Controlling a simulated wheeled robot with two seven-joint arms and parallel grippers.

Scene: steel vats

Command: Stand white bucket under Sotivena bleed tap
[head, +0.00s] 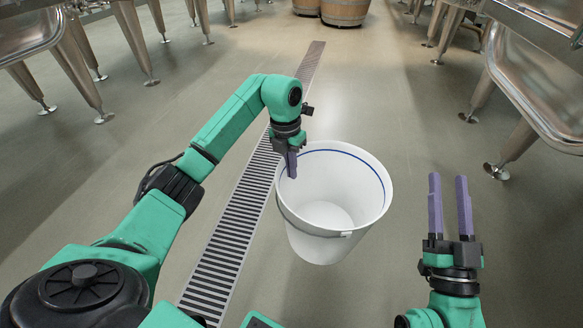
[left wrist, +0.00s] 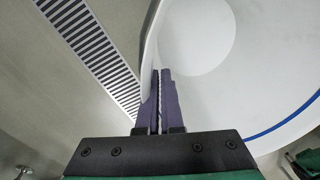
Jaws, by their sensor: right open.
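The white bucket (head: 335,220), with a blue line inside its rim, is upright and empty in the middle of the head view. It also shows in the left wrist view (left wrist: 260,60). My left gripper (head: 291,172) is at the bucket's left rim, fingers pointing down. In the left wrist view its fingers (left wrist: 161,75) are close together with the bucket wall between them. I cannot tell whether the bucket touches the floor. My right gripper (head: 449,178) is open and empty, right of the bucket. No Sotivena label or bleed tap can be made out.
A slotted floor drain (head: 240,230) runs away from me, left of the bucket. Steel vats on legs stand left (head: 25,35) and right (head: 535,85). Wooden barrels (head: 345,10) stand far back.

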